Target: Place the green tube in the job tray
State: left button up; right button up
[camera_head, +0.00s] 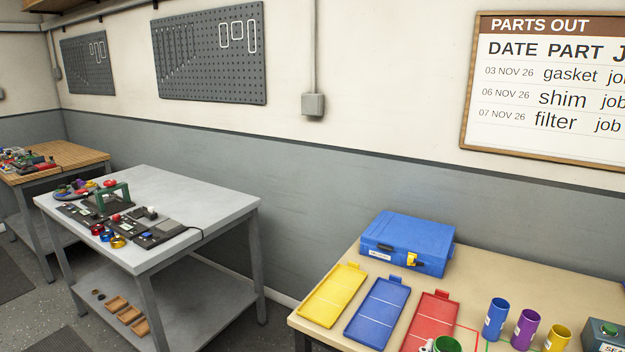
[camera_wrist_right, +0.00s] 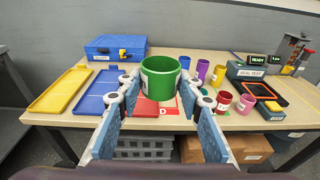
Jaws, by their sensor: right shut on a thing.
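The green tube (camera_wrist_right: 160,78), a short open cylinder with a white label, is upright between the fingers of my right gripper (camera_wrist_right: 158,86) in the right wrist view. The gripper is shut on it. The tube (camera_head: 447,344) also shows at the bottom edge of the head view, in front of the red tray (camera_head: 433,314). A yellow tray (camera_head: 331,296) and a blue tray (camera_head: 377,310) lie left of the red one on the tan table. No readable label tells me which is the job tray. My left gripper is not in view.
A blue case (camera_head: 408,243) stands behind the trays. Blue (camera_head: 495,320), purple (camera_head: 525,330) and yellow (camera_head: 558,339) tubes stand to their right. A red tube (camera_wrist_right: 223,100) and the seal test unit (camera_wrist_right: 250,72) are farther right. The trays' visible surfaces look empty.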

aim_at(458, 350)
jog(key=s+a+y, duration=0.1)
jog(key=s+a, duration=0.3)
jog(key=s, duration=0.4)
jog(key=shift+n+t, duration=0.3)
jog(key=shift+n, duration=0.1)
jog(key=shift+r, duration=0.1)
jog(key=w+d+f+m+g+h, duration=0.1)
jog(key=w+d+m+g+h, duration=0.1)
jog(key=w+d, duration=1.6)
jog(key=shift+w+d+m+h, duration=0.4)
jog(key=shift+w+h, duration=0.2)
jog(key=shift+w, duration=0.2)
jog(key=shift+f, duration=0.1)
